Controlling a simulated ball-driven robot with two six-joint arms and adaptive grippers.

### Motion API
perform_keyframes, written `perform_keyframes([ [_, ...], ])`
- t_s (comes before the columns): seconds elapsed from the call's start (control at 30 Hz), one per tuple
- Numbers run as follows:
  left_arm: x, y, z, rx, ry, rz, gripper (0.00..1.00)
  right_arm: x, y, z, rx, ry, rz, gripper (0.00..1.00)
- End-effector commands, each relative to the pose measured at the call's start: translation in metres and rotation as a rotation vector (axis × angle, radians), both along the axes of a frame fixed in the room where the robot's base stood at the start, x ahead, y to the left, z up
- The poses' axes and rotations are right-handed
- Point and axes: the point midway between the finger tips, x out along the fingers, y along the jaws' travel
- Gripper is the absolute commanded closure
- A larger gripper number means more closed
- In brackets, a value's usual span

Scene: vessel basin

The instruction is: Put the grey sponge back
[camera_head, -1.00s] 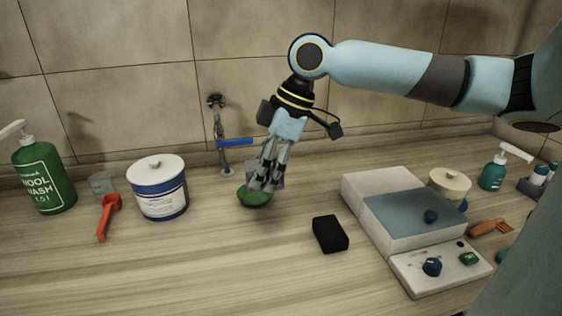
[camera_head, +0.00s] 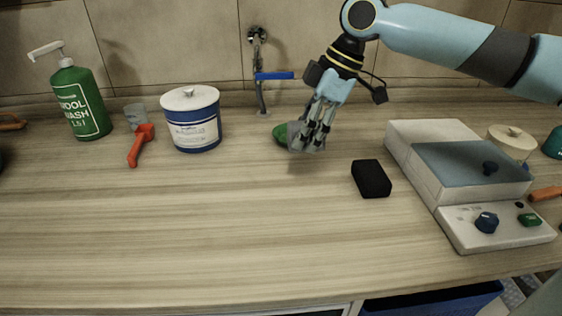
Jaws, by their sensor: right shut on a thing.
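My right gripper (camera_head: 312,140) points down and is shut on a grey block, which looks like the grey sponge (camera_head: 296,138). The fingers hide much of it. It is held low over the counter, with a faint shadow below. A small green item (camera_head: 280,133), perhaps a dish, lies just behind and left of it, partly covered in the picture. A black block (camera_head: 371,178) lies on the counter to the right of the gripper, apart from it. My left gripper is out of view.
A green pump bottle (camera_head: 80,103), a clear cup (camera_head: 135,114), an orange-red tool (camera_head: 140,147) and a blue-white tub (camera_head: 192,122) stand left. A tap (camera_head: 262,78) is behind. A white device (camera_head: 440,165) stands right. The front of the wooden counter (camera_head: 200,240) is clear.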

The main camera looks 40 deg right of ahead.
Motion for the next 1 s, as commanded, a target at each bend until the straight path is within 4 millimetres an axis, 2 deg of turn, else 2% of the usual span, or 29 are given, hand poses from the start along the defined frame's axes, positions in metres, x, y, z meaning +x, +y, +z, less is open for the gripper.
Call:
perform_keyframes([
  [0.1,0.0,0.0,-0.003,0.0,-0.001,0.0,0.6,0.023,0.007,-0.011,0.012,-0.005,-0.004,0.87],
  [0.33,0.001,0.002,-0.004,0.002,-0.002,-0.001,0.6,0.052,0.011,-0.029,0.005,0.001,0.001,0.87],
  [0.47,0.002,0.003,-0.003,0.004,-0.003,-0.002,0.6,0.055,0.012,-0.036,0.002,0.003,0.002,0.87],
  [0.73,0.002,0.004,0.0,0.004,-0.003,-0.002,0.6,0.054,0.012,-0.071,0.002,0.004,0.001,0.87],
  [1.0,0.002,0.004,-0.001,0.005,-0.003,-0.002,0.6,0.054,0.011,-0.073,0.001,0.002,0.002,0.87],
])
